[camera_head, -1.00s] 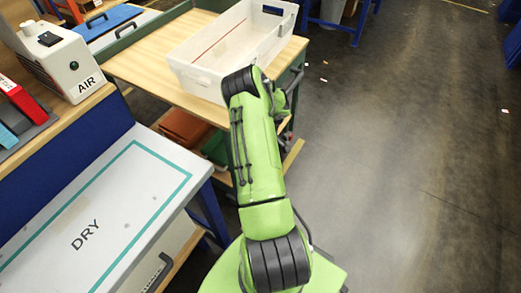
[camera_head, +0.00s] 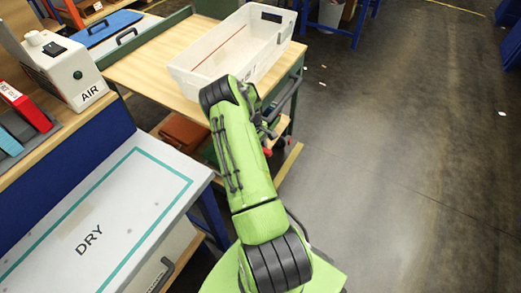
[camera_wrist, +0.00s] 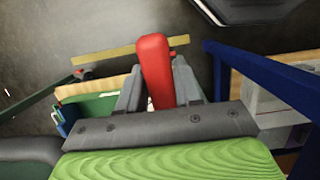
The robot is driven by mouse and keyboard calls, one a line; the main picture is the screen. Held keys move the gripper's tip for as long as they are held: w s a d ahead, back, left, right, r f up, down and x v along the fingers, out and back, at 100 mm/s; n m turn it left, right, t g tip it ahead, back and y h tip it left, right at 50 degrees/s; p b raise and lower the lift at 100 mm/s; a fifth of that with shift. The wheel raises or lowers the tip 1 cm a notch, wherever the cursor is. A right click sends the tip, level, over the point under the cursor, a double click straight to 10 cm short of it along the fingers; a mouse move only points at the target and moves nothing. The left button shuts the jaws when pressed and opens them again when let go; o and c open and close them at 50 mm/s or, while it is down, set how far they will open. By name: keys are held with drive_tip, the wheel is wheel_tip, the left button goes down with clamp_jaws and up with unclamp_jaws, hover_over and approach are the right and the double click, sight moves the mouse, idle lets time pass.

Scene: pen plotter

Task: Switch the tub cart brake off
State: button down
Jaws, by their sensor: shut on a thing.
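The tub cart (camera_head: 140,72) has a wooden top and a green frame, and it carries a white tub (camera_head: 238,58). In the wrist view, a red brake lever (camera_wrist: 153,62) stands upright between the two grey fingers of my gripper (camera_wrist: 157,88). The fingers are shut on it from both sides. In the head view, my green arm reaches to the cart's near right corner and hides most of my gripper. Small red parts (camera_head: 285,141) show low beside that corner. The lever's lower end is hidden by the gripper.
A white bench top marked DRY (camera_head: 120,215) stands at the left, with a white AIR box (camera_head: 62,72) behind it. Orange and green bins sit on the cart's lower shelf. A dark blue post (camera_wrist: 255,75) crosses the wrist view's right side. The floor at right is largely clear.

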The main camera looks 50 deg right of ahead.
drive_tip(key=c, duration=0.8)
unclamp_jaws()
drive_tip(key=shift+c, duration=0.2)
drive_tip(key=p+v, duration=0.1)
drive_tip(key=v, duration=0.2)
drive_tip(key=s+v, duration=0.1)
drive_tip(key=v, duration=0.2)
drive_tip(key=s+p+v, duration=0.1)
drive_tip(key=v, duration=0.2)
drive_tip(key=shift+s+d+r+p, duration=0.15)
drive_tip(key=shift+r+p, duration=0.15)
drive_tip(key=shift+r, duration=0.35)
